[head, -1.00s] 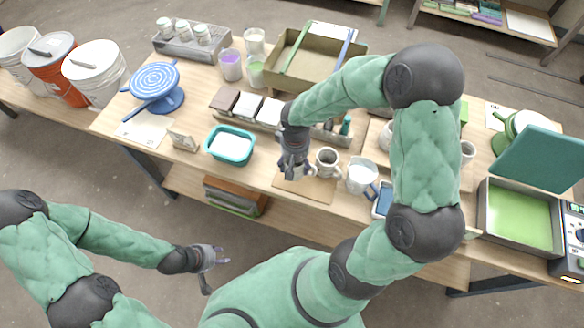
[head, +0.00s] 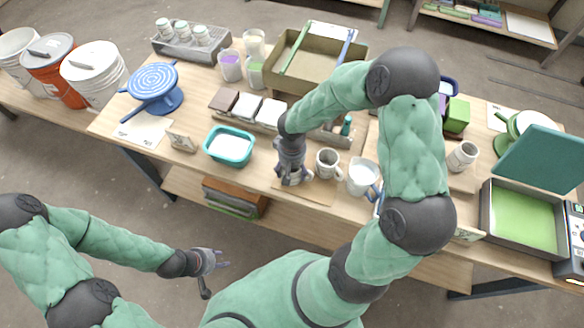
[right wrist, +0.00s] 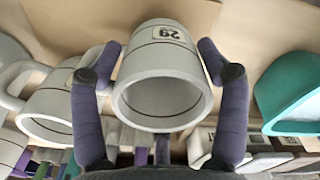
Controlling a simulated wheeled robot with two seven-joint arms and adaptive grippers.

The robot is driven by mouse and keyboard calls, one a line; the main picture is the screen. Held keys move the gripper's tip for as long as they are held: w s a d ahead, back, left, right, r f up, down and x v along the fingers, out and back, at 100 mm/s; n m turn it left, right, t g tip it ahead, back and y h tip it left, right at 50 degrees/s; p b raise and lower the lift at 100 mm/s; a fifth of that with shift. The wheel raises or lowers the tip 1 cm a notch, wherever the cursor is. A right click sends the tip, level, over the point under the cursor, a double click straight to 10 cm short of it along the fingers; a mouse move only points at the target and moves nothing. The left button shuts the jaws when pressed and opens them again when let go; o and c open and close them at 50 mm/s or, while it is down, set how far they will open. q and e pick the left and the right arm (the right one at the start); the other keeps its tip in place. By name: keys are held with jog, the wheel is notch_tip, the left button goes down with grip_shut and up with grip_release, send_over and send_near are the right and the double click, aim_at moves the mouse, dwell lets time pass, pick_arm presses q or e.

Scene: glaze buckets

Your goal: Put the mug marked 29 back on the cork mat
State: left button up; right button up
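The mug marked 29 (right wrist: 162,85) is pale grey with a dark line and a number label, its mouth facing the camera in the right wrist view. It shows partly under my right gripper (head: 289,176) in the head view, apparently standing on the brown cork mat (head: 318,191). In the right wrist view the fingers of my right gripper (right wrist: 160,55) are either side of the mug, with narrow gaps showing, so it looks open around it. My left gripper (head: 214,262) is open and empty, off the table's front edge.
A second grey mug (head: 328,163) stands close to the right of the marked mug, with a white pitcher (head: 361,177) beyond it. A teal tub (head: 230,146) is to the left. Small boxes (head: 248,107) stand in a row behind.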

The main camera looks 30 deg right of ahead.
jog(key=shift+o, duration=0.4)
jog(key=shift+r, duration=0.1)
jog(key=shift+r+p, duration=0.2)
jog(key=shift+p, duration=0.1)
notch_tip(320, 180, up, 12)
jog(key=p, duration=0.2)
jog(key=shift+p, duration=0.4)
jog(key=shift+f, duration=0.1)
